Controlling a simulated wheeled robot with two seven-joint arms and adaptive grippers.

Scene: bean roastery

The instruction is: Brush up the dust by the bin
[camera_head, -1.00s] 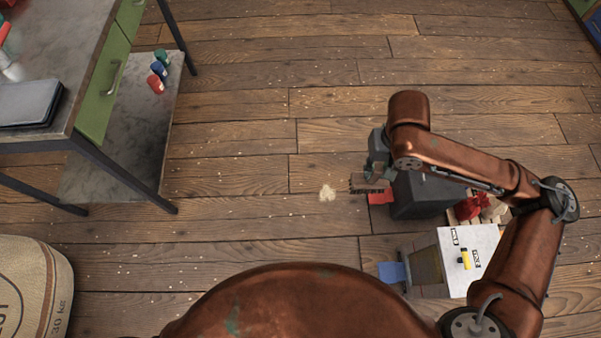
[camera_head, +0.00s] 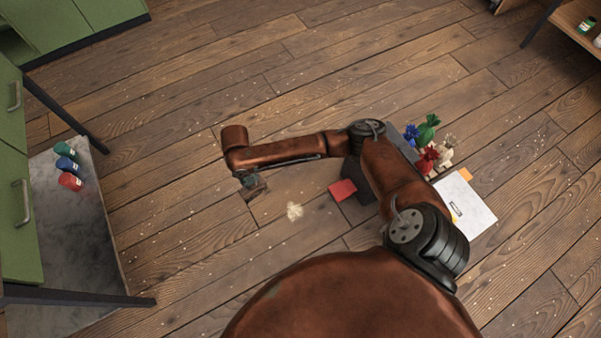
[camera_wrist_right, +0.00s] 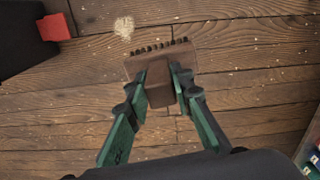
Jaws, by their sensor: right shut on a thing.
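A small pale dust pile (camera_head: 294,211) lies on the floorboards; it also shows in the right wrist view (camera_wrist_right: 124,27). A dark box-shaped bin (camera_head: 358,178) with a red flap (camera_head: 342,190) stands to the right of the dust, partly hidden behind my right arm. The flap faces the dust. My right gripper (camera_head: 249,179) is shut on the handle of a brown brush (camera_wrist_right: 190,56) with a row of dark bristles. The brush is left of the dust in the head view, apart from it. My left gripper is not in view.
Red, blue and green things (camera_head: 428,150) and a white-topped box (camera_head: 466,203) stand beyond my right arm. A grey shelf (camera_head: 75,230) with small coloured containers (camera_head: 68,165) is at the left. Light specks dot the floor, which is open around the brush.

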